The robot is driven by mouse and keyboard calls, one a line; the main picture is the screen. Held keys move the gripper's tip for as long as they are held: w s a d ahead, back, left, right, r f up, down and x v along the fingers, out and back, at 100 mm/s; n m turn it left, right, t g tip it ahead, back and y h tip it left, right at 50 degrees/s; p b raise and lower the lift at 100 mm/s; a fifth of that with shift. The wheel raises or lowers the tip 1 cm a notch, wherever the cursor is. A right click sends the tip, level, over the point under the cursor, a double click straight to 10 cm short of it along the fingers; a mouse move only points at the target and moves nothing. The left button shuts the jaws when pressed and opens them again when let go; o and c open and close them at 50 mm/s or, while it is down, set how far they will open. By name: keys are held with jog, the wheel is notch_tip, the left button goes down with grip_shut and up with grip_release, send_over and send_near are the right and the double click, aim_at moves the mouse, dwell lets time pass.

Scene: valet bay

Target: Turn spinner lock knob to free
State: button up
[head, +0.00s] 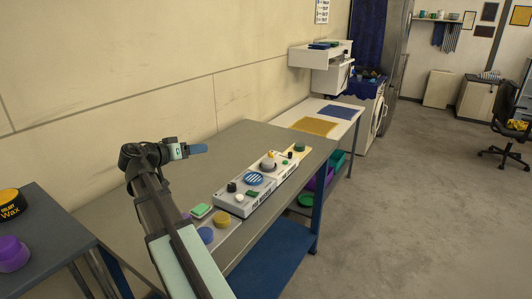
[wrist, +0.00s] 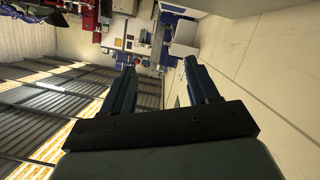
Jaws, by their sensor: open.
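Pale control boxes (head: 249,199) stand in a row on the grey workbench (head: 232,152). They carry a black knob (head: 231,187), a round blue-striped grille (head: 254,179), a large grey knob (head: 267,163) and a dark green-topped knob (head: 300,148). The labels are too small to read, so I cannot tell which is the spinner lock knob or how it is set. My gripper (head: 198,149) is raised over the bench, left of and apart from the boxes, pointing right. In the wrist view its two fingers (wrist: 160,72) are spread with nothing between them.
Green, yellow and blue pads (head: 222,218) lie at the near end of the bench. A dark side table (head: 42,232) with a wax tin (head: 10,204) and a purple pot stands left. A white table (head: 338,119) adjoins the far end. The wall runs behind the bench; open floor is right.

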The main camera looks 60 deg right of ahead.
jog(key=s+d+f+m+g+y, duration=0.2)
jog(key=d+m+g, duration=0.3)
jog(key=d, duration=0.6)
jog(key=m+y, duration=0.6)
jog(key=m, duration=0.1)
send_near(271, 153)
jog(key=x, duration=0.8)
jog(key=shift+s+f, duration=0.15)
jog(key=c, duration=0.8)
